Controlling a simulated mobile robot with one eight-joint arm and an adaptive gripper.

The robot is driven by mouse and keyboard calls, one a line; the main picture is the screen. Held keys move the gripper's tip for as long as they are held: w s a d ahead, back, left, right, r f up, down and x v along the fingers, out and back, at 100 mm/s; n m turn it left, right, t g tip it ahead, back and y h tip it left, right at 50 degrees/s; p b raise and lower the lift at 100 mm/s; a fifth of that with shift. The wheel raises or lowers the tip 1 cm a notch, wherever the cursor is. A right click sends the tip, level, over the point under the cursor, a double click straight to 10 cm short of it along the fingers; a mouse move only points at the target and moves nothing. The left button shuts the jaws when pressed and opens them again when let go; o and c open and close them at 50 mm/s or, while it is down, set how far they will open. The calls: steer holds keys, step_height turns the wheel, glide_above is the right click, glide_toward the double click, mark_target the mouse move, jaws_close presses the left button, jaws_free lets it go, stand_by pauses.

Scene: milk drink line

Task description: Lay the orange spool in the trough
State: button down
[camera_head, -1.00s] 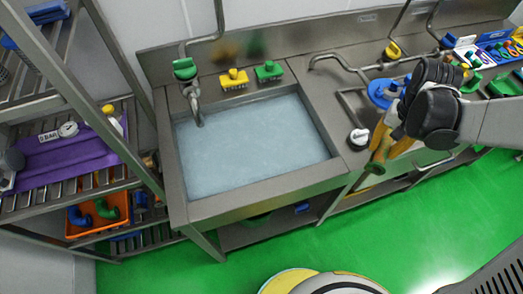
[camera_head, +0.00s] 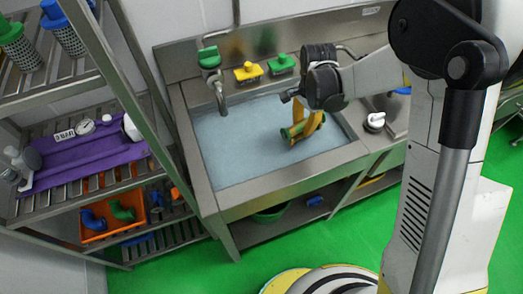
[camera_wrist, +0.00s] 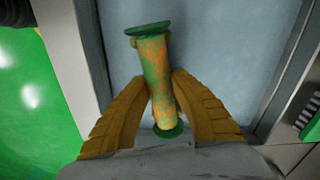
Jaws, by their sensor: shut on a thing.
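The spool (camera_wrist: 156,72) is orange with green patches and green end flanges. It lies between the two yellow fingers of my gripper (camera_wrist: 163,92), which is shut on it, in the wrist view. In the head view my gripper (camera_head: 303,128) is over the right part of the trough (camera_head: 240,150), a steel basin with pale blue liquid. The spool's green end (camera_head: 287,134) shows beside the fingers. The spool is tilted; I cannot tell its exact height above the liquid.
A yellow brush (camera_head: 247,72) and a green brush (camera_head: 283,64) stand on the back ledge near the tap (camera_head: 219,92). A steel rack (camera_head: 140,95) stands left, with a purple mat (camera_head: 85,155) and an orange bin (camera_head: 112,222). A white-topped black item (camera_head: 375,121) sits right.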

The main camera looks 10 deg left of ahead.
steer(key=a+f+m, duration=0.2)
steer(key=a, duration=0.4)
steer(key=b, duration=0.5)
glide_above(254, 166)
step_height(254, 166, down, 7)
steer(key=shift+f, duration=0.1)
steer(key=shift+f+b, duration=1)
steer(key=shift+f, duration=0.9)
steer(key=shift+f, duration=0.15)
steer(key=c, duration=1.5)
jaws_free()
steer(key=shift+o, duration=1.4)
